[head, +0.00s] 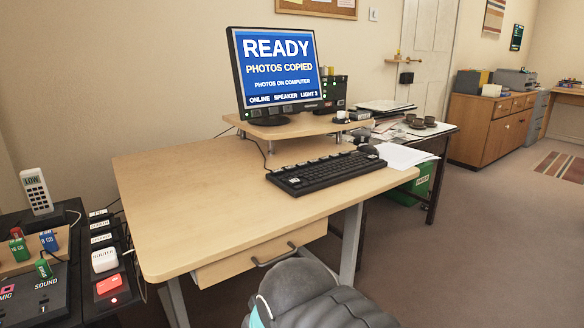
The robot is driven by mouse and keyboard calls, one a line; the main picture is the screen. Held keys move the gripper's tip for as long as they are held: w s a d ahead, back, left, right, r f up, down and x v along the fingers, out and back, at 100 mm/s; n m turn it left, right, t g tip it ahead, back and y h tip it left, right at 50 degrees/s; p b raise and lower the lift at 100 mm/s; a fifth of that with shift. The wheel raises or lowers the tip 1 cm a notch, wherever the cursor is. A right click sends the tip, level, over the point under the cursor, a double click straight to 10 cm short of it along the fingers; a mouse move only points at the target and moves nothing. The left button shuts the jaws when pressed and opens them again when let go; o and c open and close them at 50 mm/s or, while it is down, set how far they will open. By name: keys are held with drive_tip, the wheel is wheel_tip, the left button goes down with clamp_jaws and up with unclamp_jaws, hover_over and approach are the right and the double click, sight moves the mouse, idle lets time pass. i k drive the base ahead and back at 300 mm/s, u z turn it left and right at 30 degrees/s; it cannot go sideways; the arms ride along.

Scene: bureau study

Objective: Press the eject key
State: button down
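I cannot make out a key with a readable eject label. A black keyboard (326,172) lies on the right part of the wooden desk, its key labels too small to read. A red key (109,285) sits on a black panel left of the desk, with a small red light below it; its marking is unreadable. The monitor (275,68) shows "READY", "PHOTOS COPIED" and "PHOTOS ON COMPUTER". A grey rounded part of my arm shows at the bottom centre; my gripper is not in view.
The desk (190,195) is bare on its left and front. A sound panel (38,297) with coloured plugs stands at far left, near a white handset (36,191). A drawer handle (274,257) juts from the desk front.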

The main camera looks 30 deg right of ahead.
sight(291, 168)
drive_tip(key=z, duration=2.25)
drive_tip(key=i, duration=0.55)
drive_tip(key=u, duration=1.8)
